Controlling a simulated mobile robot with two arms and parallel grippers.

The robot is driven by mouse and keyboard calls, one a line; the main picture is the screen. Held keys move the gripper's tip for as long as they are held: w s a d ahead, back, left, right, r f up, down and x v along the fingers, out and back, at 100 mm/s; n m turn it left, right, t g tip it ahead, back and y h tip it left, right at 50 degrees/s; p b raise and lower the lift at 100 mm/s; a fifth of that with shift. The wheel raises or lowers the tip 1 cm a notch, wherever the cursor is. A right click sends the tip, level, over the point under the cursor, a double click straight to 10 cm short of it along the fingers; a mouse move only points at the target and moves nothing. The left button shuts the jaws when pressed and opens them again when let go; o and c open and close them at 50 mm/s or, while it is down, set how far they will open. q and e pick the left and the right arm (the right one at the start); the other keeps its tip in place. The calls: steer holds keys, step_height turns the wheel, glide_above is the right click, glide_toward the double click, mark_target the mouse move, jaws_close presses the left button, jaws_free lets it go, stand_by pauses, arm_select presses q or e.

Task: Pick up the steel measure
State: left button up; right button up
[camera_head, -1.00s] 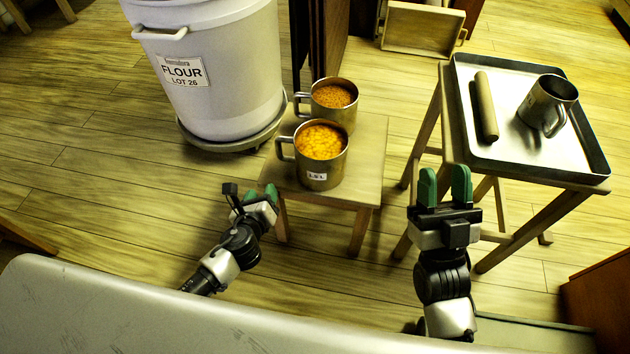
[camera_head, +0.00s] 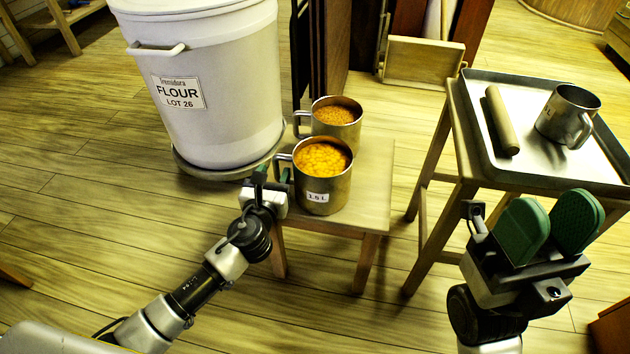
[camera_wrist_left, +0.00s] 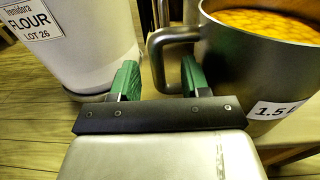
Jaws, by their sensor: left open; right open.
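Three steel measures are in view. The near one, labelled 1.5 L (camera_head: 322,195), stands upright on a low wooden stool, full of yellow-orange kernels, its handle to the left. A second measure (camera_head: 345,130) with finer orange-brown contents stands just behind it. A third measure (camera_head: 570,115) stands on the metal tray at right. My left gripper (camera_head: 273,174) is open at the near measure's handle. In the left wrist view the handle (camera_wrist_left: 158,62) shows in the gap between the fingers (camera_wrist_left: 160,80); contact cannot be told. My right gripper (camera_head: 550,226) is open and empty, in front of the tray stand.
A white flour bin (camera_head: 215,80) on a round base stands left of the stool (camera_head: 372,200). The tray (camera_head: 490,160) also holds a wooden rolling pin (camera_head: 502,118). A wooden crate (camera_head: 425,62) sits at the back. The floor at left is clear.

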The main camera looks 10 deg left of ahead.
mark_target(275, 168)
arm_select(q)
steer(key=w, duration=0.3)
steer(key=shift+w+a+f+b, duration=0.15)
steer(key=shift+b, duration=0.25)
steer(key=shift+c, duration=0.3)
jaws_close()
stand_by(0.7)
steer(key=shift+r, duration=0.2)
